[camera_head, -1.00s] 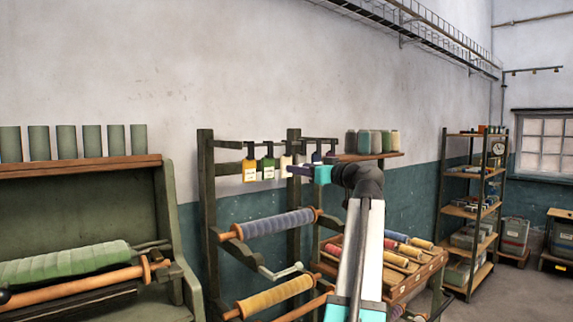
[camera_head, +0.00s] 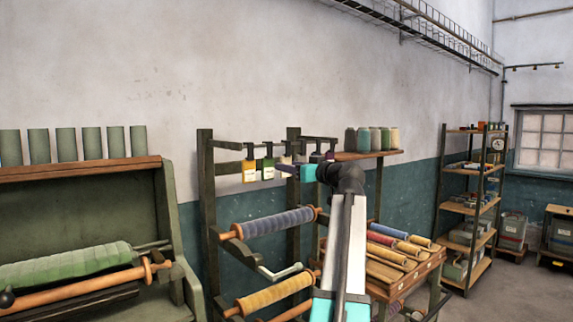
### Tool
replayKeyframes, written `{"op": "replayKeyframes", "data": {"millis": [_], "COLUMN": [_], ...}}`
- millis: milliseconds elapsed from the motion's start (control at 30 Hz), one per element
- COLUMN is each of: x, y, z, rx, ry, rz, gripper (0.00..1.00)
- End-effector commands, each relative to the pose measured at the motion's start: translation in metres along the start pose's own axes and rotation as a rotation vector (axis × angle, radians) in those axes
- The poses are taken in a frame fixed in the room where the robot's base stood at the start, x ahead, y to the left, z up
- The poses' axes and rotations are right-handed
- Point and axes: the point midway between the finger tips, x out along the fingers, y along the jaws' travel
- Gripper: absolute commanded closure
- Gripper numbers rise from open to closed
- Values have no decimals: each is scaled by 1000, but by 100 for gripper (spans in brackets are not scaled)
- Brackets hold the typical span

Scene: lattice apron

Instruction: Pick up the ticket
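Several tickets hang in a row from a dark rail on the green wooden rack. An orange ticket with a white label (camera_head: 249,171) is at the left, and a green one (camera_head: 268,169) is beside it. A pale ticket (camera_head: 285,159) hangs farther right, partly hidden by my gripper. Darker tags hang beyond it, near my wrist.
The rack holds a blue roll (camera_head: 275,223) and a yellow roll (camera_head: 275,295) below the tickets. A wooden tray of coloured rolls (camera_head: 433,257) is lower right. A green bench (camera_head: 100,225) stands left.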

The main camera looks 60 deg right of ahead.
Motion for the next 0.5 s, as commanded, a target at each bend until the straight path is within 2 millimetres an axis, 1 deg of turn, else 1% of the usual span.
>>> {"op": "replayKeyframes", "data": {"millis": [233,267,300,433,500], "x": [0,0,0,0,0], "y": [0,0,0,-1,-1], "z": [0,0,0,0,0], "rx": [0,0,0,0,0], "ry": [0,0,0,0,0], "rz": [-1,-1,-1,-1,-1], "gripper": [55,58,65,86,86]}}
